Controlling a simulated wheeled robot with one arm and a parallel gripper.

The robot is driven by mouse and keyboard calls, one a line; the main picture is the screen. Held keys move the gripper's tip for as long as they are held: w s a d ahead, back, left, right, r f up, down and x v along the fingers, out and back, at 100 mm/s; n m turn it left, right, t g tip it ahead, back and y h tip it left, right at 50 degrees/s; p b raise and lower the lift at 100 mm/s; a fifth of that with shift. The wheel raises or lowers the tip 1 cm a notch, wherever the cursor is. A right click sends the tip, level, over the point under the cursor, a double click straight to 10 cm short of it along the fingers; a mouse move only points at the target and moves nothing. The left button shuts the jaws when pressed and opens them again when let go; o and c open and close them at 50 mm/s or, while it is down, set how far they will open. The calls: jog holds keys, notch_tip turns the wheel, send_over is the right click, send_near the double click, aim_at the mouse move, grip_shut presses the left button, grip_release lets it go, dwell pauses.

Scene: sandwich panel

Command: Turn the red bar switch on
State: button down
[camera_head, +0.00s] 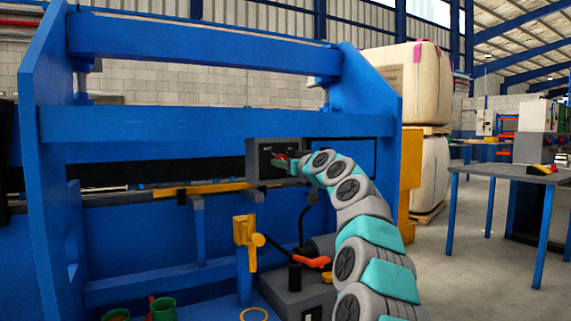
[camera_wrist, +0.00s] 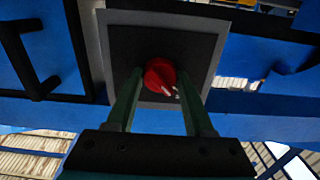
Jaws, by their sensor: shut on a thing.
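The red bar switch (camera_wrist: 159,75) is a round red knob with a white mark toward its lower right, set on a dark square plate (camera_wrist: 190,50) with a grey border. My gripper (camera_wrist: 158,80) has its two green fingers on either side of the knob, shut on it. In the head view the switch is on the front of a grey box (camera_head: 252,162) on the blue machine, and my gripper (camera_head: 281,160) reaches it from the right. There the fingers largely cover the knob, and its exact turn angle is hard to read.
The blue press frame (camera_head: 210,122) surrounds the box. A yellow post (camera_head: 246,240) and a grey unit with an orange lever (camera_head: 312,262) stand below. A dark handle (camera_wrist: 40,88) sticks out left of the plate. A table (camera_head: 510,174) stands at the right, with open floor before it.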

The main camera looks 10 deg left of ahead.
jog(key=shift+m, duration=0.3)
jog(key=shift+m+p, duration=4.05)
jog(key=shift+m, duration=4.55)
jog(key=shift+c, duration=1.4)
grip_release()
jog(key=shift+s+d, duration=0.1)
